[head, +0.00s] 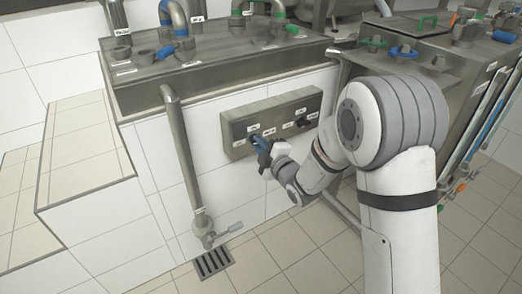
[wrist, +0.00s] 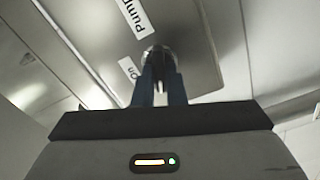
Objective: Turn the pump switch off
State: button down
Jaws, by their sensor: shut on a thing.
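The pump switch (wrist: 157,54) is a dark round knob on a grey metal panel (head: 240,129). In the wrist view it shows past my fingertips, under a white label reading "Pump" (wrist: 134,18) and a smaller label reading "On" (wrist: 129,70). My gripper (wrist: 160,80) has its two blue fingers closed on the knob. In the head view my gripper (head: 258,141) reaches the left part of the panel. The fingers hide part of the knob, so I cannot tell which way it points.
A second black knob (head: 301,113) sits at the panel's right. A vertical steel pipe (head: 182,150) with a valve handle (head: 229,228) stands left of the panel, above a floor drain (head: 212,262). A metal counter with valves (head: 210,72) lies above. Open tiled floor is in front.

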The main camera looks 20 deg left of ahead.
jog(key=shift+a+n, duration=0.15)
jog(key=shift+n, duration=1.85)
jog(key=c, duration=1.5)
grip_release()
jog(key=shift+f, duration=0.1)
jog(key=p+v, duration=0.2)
jog(key=v, duration=0.6)
